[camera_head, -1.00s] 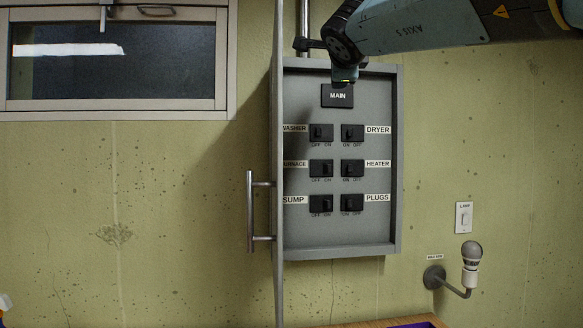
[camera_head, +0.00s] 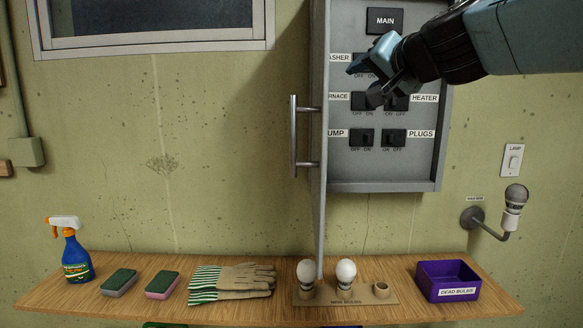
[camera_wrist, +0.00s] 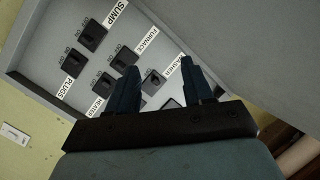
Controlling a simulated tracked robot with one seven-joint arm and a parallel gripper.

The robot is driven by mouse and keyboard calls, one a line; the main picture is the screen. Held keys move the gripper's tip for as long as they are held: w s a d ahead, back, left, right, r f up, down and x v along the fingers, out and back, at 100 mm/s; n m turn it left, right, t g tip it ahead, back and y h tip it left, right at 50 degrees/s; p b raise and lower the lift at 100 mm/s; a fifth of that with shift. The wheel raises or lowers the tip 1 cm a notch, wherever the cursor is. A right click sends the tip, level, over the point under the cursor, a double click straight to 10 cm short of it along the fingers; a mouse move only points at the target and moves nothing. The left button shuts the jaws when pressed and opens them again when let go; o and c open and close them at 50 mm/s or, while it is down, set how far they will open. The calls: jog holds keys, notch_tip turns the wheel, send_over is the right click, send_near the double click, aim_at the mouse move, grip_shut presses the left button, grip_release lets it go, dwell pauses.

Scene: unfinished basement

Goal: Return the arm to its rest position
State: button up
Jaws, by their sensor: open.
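My gripper (camera_head: 367,82) is open and empty, in front of the grey breaker panel (camera_head: 385,170), over the Washer/Dryer and Furnace/Heater switch rows. My arm reaches in from the upper right and hides part of those rows, including the Dryer label. The MAIN breaker (camera_head: 384,21) is above my gripper. The panel's door (camera_head: 320,200) stands open, edge-on, to the left of my gripper. In the wrist view, my two fingers (camera_wrist: 160,66) are spread apart, with the panel (camera_wrist: 45,60) behind them and a grey flat surface, probably the door (camera_wrist: 250,50), at right.
Below is a wooden shelf (camera_head: 240,312) with a spray bottle (camera_head: 76,255), two sponges, gloves (camera_head: 235,282), a bulb holder (camera_head: 350,298) with two bulbs and a purple bin (camera_head: 447,275). A lamp (camera_head: 513,205) and switch (camera_head: 513,160) are at right.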

jog(key=s+d+f+n+g+h, duration=0.1)
jog(key=s+d+f+g, duration=0.2)
jog(key=f, duration=0.6)
jog(key=s+d+f+n+g+h, duration=0.1)
jog(key=s+d+f+g+h, duration=0.1)
jog(key=s+f, duration=0.5)
jog(key=s+d+f+n+g+h, duration=0.2)
jog(key=s+d+f+g, duration=0.2)
jog(key=f, duration=0.8)
jog(key=shift+s+g, duration=0.4)
jog(key=shift+s, duration=0.55)
jog(key=shift+c, duration=0.2)
